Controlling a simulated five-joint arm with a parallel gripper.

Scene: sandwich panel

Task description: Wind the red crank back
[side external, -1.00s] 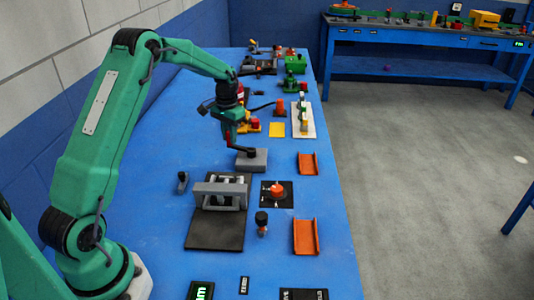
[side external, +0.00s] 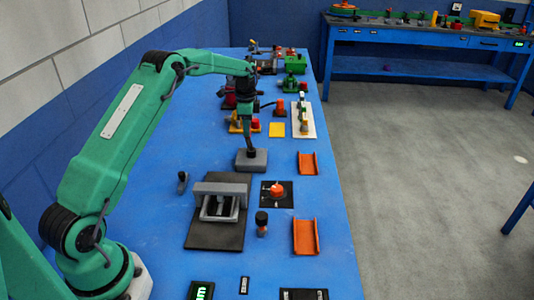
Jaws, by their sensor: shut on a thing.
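My gripper (side external: 248,138) points down above a grey block (side external: 252,161) near the middle of the blue table. It is shut at the crank, whose dark lower part (side external: 250,153) shows on top of the block. The crank's red handle is hidden by the jaws in this view, so its exact angle is hard to tell.
In front stands a grey framed mechanism (side external: 221,205) on a black plate (side external: 214,236). Beside it are a red knob on a dark plate (side external: 277,190) and two orange channels (side external: 306,236). Yellow and red items (side external: 243,124) stand close behind my gripper.

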